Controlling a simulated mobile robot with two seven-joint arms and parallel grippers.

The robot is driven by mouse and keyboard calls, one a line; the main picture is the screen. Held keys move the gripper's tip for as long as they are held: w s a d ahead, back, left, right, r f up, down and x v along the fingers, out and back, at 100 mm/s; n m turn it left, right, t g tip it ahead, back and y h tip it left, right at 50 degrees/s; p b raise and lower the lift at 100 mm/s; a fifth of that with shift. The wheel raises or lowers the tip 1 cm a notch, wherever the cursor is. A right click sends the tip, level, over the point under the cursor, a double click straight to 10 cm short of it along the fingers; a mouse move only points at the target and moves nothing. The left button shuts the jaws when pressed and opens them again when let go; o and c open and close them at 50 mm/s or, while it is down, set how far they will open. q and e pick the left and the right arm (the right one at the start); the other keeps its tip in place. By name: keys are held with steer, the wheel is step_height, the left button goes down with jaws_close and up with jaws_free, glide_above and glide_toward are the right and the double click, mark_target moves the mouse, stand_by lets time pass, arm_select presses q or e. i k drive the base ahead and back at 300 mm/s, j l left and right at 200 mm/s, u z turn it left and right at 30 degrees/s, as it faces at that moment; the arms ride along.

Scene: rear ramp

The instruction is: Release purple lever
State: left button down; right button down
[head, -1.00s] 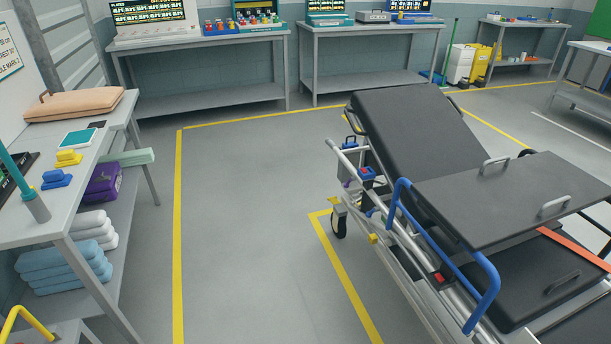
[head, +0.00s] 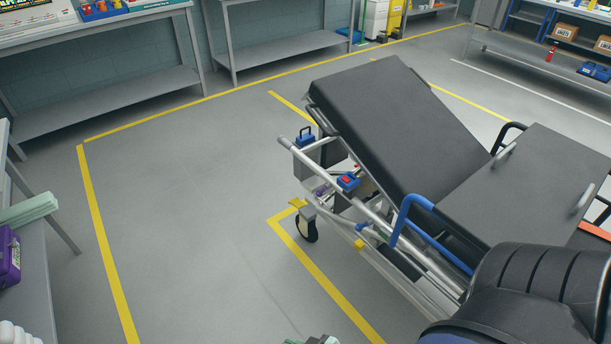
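The stretcher (head: 390,125) stands right of centre with its black backrest raised. A small purple part (head: 320,191), which looks like the purple lever, sits low at the stretcher's head end, under the silver side rail and left of a blue and red control (head: 348,182). It is small and partly hidden by the frame, so its position cannot be read. A dark, rounded link of my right arm covers the lower right corner, in front of the stretcher.
A caster wheel (head: 307,228) with a yellow pedal (head: 298,203) stands below the head end. The blue side rail (head: 408,222) sticks up beside the bed. Open floor (head: 190,220) lies to the left. A side bench with a purple case (head: 8,258) is at the left edge.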

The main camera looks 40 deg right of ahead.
mark_target(319, 192)
steer(key=i+j+z, duration=0.1)
steer(key=i+z, duration=0.3)
steer(key=i, duration=0.15)
steer(key=i+j+z, duration=0.35)
steer(key=i, duration=0.15)
steer(key=i+j+z, duration=0.25)
steer(key=z, duration=0.15)
steer(key=i+j+z, duration=0.65)
steer(key=j+z, duration=0.2)
steer(key=j, duration=0.2)
steer(key=i, duration=0.05)
